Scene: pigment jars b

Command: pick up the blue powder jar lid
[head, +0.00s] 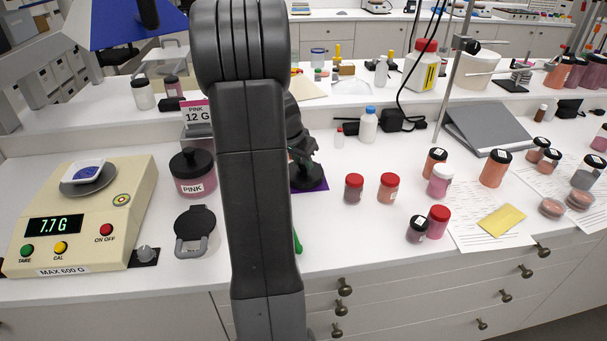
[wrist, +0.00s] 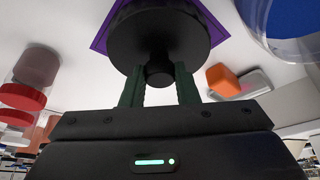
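The black round lid (wrist: 160,32) with a small knob (wrist: 159,75) is over a purple mat (wrist: 213,30) in the wrist view. My gripper (wrist: 159,84) has its two dark green fingers close against both sides of the knob and looks shut on it. I cannot tell whether the lid is clear of the mat. In the head view the lid (head: 307,176) shows partly at the purple mat (head: 321,187), right of my arm, which hides much of my gripper. A clear jar with blue content (wrist: 290,18) stands at the upper right of the wrist view.
A scale (head: 75,215) reading 7.7 G and a lidded pink jar (head: 193,172) stand left of my arm. Two red-lidded jars (head: 354,187) (head: 389,187) stand right of the lid. An orange block (wrist: 223,80) lies near my gripper. Bare counter lies in front of the red-lidded jars.

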